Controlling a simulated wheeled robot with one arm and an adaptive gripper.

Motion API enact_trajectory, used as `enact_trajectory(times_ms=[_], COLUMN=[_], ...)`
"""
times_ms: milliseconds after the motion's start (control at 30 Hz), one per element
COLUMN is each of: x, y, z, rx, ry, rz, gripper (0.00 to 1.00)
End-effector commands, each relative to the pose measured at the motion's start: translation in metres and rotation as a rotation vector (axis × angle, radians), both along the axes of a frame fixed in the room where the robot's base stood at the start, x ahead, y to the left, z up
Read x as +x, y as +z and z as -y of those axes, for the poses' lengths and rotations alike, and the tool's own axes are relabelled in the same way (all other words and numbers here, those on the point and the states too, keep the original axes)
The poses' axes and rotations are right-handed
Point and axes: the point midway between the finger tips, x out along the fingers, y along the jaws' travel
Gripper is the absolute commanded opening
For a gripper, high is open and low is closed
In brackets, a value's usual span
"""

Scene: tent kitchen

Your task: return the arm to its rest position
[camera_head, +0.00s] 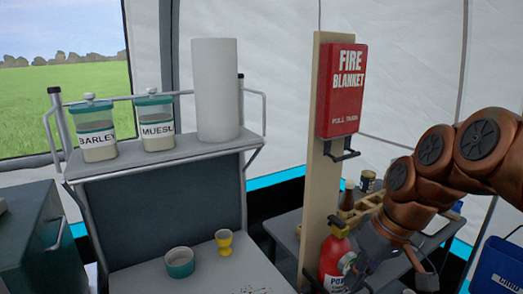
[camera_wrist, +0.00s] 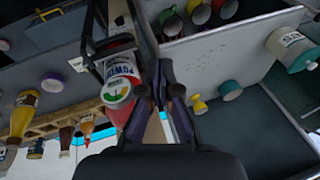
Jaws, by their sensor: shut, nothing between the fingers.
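My copper-coloured arm (camera_head: 450,155) reaches in from the right in the head view and bends down to my gripper (camera_head: 393,268) at the lower right. The gripper is beside the red fire extinguisher (camera_head: 334,258), in front of the low grey table; whether it touches the extinguisher I cannot tell. In the wrist view my gripper (camera_wrist: 161,75) is shut and empty, with the extinguisher (camera_wrist: 119,90) just left of its fingers.
A wooden post (camera_head: 322,150) bears a red fire blanket box (camera_head: 343,90). A shelf with labelled jars and a paper roll (camera_head: 216,90) stands left. A yellow egg cup (camera_head: 224,243) and teal bowl (camera_head: 179,262) sit on the counter. A blue crate (camera_head: 497,265) is at right.

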Motion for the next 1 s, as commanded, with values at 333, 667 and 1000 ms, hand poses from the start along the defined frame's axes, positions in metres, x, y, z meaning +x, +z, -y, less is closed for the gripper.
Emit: enact_trajectory(times_ms=[333,667,1000], x=[-0.116,-0.189,-0.195], y=[-0.047,-0.081,-0.084], z=[-0.010,0.006,0.008], rx=[-0.186,-0.310,-0.319], ry=[-0.169,-0.330,-0.347], rz=[-0.195,-0.294,-0.301], gripper=[0.00,0.00,0.00])
